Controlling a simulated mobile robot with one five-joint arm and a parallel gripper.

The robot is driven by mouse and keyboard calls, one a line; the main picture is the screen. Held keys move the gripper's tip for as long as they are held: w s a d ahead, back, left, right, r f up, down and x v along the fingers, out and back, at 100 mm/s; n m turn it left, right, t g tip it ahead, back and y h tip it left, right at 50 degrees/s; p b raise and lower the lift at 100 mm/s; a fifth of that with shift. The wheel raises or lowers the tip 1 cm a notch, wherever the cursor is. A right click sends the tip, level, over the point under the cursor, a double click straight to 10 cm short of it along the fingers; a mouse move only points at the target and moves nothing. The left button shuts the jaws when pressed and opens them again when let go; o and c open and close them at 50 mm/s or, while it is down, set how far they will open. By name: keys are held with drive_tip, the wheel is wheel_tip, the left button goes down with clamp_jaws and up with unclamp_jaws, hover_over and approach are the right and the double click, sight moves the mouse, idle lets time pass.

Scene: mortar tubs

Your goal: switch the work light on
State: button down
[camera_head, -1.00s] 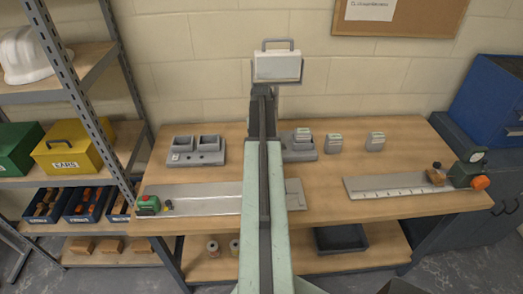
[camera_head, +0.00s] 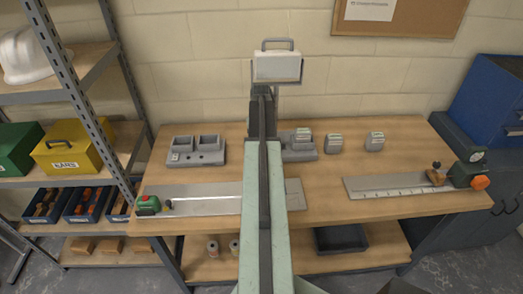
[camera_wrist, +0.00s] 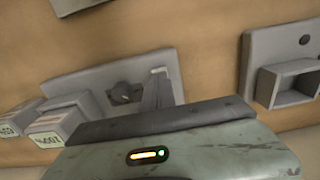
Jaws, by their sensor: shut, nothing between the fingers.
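The work light (camera_head: 277,67), a pale box lamp with a grey handle on top, stands upright at the back of the bench. I cannot tell whether it is lit. In the wrist view a grey base plate (camera_wrist: 85,79) carries a small dark round knob (camera_wrist: 124,93). My gripper's shut, empty fingers (camera_wrist: 160,75) are beside the knob, to its right; I cannot tell whether they touch the plate. In the head view my arm covers the middle of the bench, including part of the plate, and hides the knob.
Labelled grey blocks (camera_head: 375,141) stand to the right. A grey two-socket holder (camera_head: 197,150) is at the left; it also shows in the wrist view (camera_wrist: 262,50). A tape measure (camera_head: 148,205) and a ruled plate (camera_head: 395,187) lie nearer the front edge.

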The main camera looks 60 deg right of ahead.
drive_tip(key=shift+f+b, duration=0.85)
drive_tip(key=shift+f, duration=0.05)
idle(0.3)
wheel_tip(320, 180, up, 7)
drive_tip(key=p, duration=0.7)
drive_tip(key=shift+r, duration=0.1)
drive_tip(key=shift+w, duration=0.1)
